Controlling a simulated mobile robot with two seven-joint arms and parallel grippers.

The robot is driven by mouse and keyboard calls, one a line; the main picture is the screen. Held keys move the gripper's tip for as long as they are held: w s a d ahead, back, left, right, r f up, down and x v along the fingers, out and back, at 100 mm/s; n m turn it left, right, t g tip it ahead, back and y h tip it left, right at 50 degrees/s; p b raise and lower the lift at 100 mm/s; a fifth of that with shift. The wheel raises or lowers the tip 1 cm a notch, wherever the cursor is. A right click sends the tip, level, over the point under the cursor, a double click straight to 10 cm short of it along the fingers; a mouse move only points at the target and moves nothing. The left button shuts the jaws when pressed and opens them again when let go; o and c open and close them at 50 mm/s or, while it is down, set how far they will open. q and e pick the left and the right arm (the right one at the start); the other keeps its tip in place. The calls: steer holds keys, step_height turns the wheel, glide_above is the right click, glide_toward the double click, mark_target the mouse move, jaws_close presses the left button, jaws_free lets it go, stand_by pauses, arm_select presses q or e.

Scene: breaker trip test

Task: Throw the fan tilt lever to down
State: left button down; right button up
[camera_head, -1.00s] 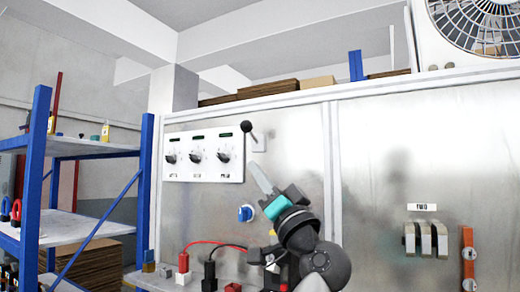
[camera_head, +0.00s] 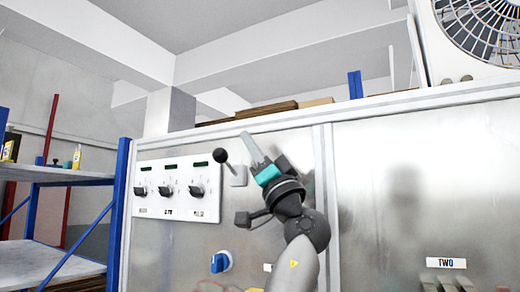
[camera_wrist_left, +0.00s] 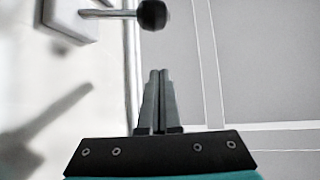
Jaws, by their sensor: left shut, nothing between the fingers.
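The fan tilt lever has a black ball knob (camera_head: 220,155) on a thin stem. It comes out of a small light plate (camera_head: 239,176) on the metal cabinet, and the knob stands above the plate. My left gripper (camera_head: 246,138) is shut and empty, its fingers pointing up, just right of the knob and a little higher in the head view. In the left wrist view the knob (camera_wrist_left: 154,14) is beyond the shut fingertips (camera_wrist_left: 159,72), with a gap between them. The lever's plate (camera_wrist_left: 68,18) is at upper left there. My right gripper is not in view.
A white panel with several black dials (camera_head: 167,190) is left of the lever. A blue knob (camera_head: 221,262) is below it. A shelf with blue posts (camera_head: 119,200) stands at the left. A fan (camera_head: 486,28) is at upper right. The cabinet face to the right is mostly clear.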

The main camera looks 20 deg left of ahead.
mark_target(227, 164)
arm_select(q)
steer(key=shift+a+f+p, duration=0.2)
steer(key=shift+a, duration=0.45)
steer(key=shift+a+f+p, duration=0.2)
steer(key=shift+a+f, duration=0.05)
steer(key=shift+a, duration=0.35)
steer(key=shift+a+f+p, duration=0.2)
steer(key=shift+a, duration=0.45)
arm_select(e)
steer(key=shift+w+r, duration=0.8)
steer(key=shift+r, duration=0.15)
arm_select(q)
steer(key=shift+s+f+b, duration=0.15)
steer(key=shift+f+b, duration=0.1)
steer(key=shift+b, duration=0.35)
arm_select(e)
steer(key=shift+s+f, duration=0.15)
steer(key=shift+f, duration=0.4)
arm_select(q)
steer(key=shift+s+f+b, duration=0.1)
steer(key=shift+f+b, duration=0.1)
steer(key=shift+b, duration=0.2)
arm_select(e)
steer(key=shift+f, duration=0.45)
